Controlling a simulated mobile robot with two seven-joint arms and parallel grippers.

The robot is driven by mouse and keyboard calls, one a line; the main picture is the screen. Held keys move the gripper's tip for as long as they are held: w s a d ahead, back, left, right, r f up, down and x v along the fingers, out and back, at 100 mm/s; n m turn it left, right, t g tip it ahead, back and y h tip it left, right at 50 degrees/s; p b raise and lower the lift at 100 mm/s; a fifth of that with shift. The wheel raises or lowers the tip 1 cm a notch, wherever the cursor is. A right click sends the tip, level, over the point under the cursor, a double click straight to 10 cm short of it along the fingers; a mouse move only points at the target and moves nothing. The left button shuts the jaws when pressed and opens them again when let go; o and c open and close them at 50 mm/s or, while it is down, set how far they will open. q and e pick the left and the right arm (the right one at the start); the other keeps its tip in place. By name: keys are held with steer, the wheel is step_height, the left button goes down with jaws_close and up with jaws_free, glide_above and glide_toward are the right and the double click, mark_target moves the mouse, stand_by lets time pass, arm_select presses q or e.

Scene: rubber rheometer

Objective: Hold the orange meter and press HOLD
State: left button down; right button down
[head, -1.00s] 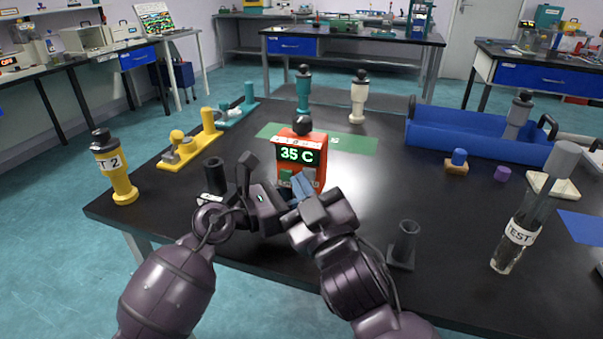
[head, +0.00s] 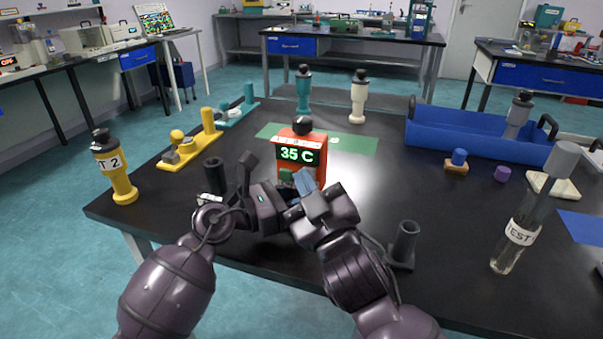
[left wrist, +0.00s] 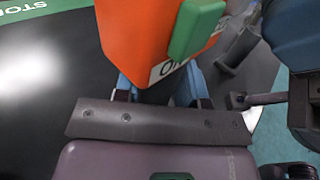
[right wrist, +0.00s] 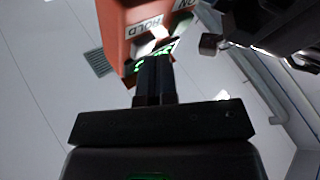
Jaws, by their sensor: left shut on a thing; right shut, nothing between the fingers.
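The orange meter (head: 318,158) stands upright near the middle of the black table in the head view, its green display (head: 297,154) reading 35 C. My left gripper is shut on its lower part; its blue fingers (left wrist: 155,88) show below the orange body (left wrist: 140,40) and a green button (left wrist: 195,28) in the left wrist view. My right gripper (head: 304,178) is shut and empty, its fingertips at the lower right of the meter's front. In the right wrist view these fingertips (right wrist: 154,58) are by the HOLD label (right wrist: 148,26). They hide the button there; I cannot tell whether they touch it.
A green mat (head: 355,145) lies behind the meter. A black holder (head: 214,177) stands left of my arms and another (head: 404,243) right. A yellow T2 bottle (head: 115,175), a blue tray (head: 470,143) and a TEST tube (head: 515,240) stand further out.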

stand_by(0.4)
steer(key=shift+s+a, duration=0.2)
steer(key=shift+s, duration=0.35)
steer(key=s+a, duration=0.2)
steer(key=s, duration=0.3)
steer(key=shift+s, duration=0.4)
stand_by(0.3)
arm_select(q)
steer(key=c, duration=0.6)
jaws_free()
arm_select(e)
steer(key=shift+d, duration=0.1)
